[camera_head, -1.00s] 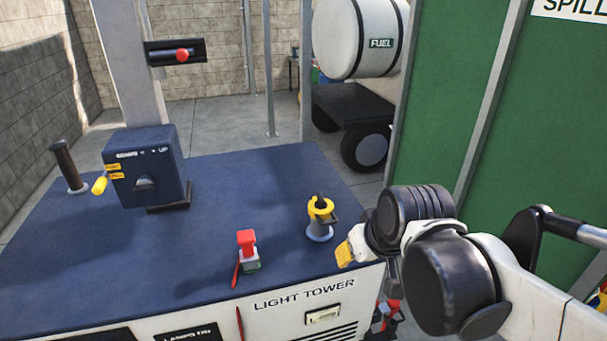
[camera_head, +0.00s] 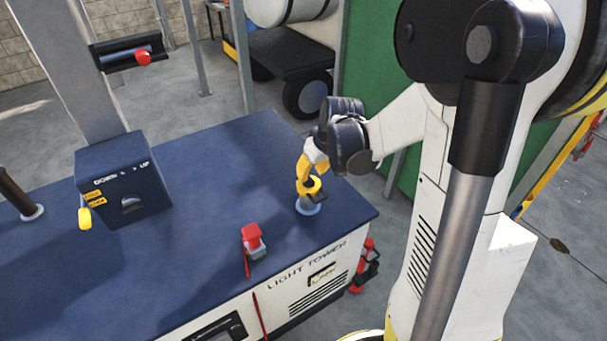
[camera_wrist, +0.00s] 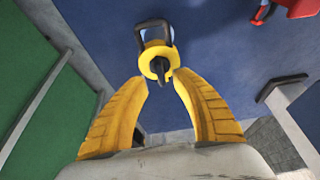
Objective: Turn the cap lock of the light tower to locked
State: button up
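The yellow cap (camera_head: 315,187) sits on a pale round base on the blue top of the light tower (camera_head: 190,270), near its right edge. In the wrist view the yellow cap ring (camera_wrist: 150,70) has a black lever (camera_wrist: 161,62) across it and a dark loop (camera_wrist: 151,27) on its far side. My gripper (camera_head: 306,177) is right at the cap. In the wrist view my yellow fingers (camera_wrist: 160,78) are apart, with their tips just beside the cap and the lever end between them. Whether they touch it, I cannot tell.
A red-topped fitting (camera_head: 252,237) stands on the deck left of the cap. A blue control box (camera_head: 122,180) marked DOWN and UP is farther left, beside the mast (camera_head: 75,75). A green wall (camera_head: 372,65) is behind my arm. The deck between box and cap is clear.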

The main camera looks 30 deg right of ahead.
aim_at(309, 177)
jog(key=shift+x, duration=1.7)
jog(key=shift+r, duration=0.1)
jog(key=shift+c, duration=0.5)
grip_shut()
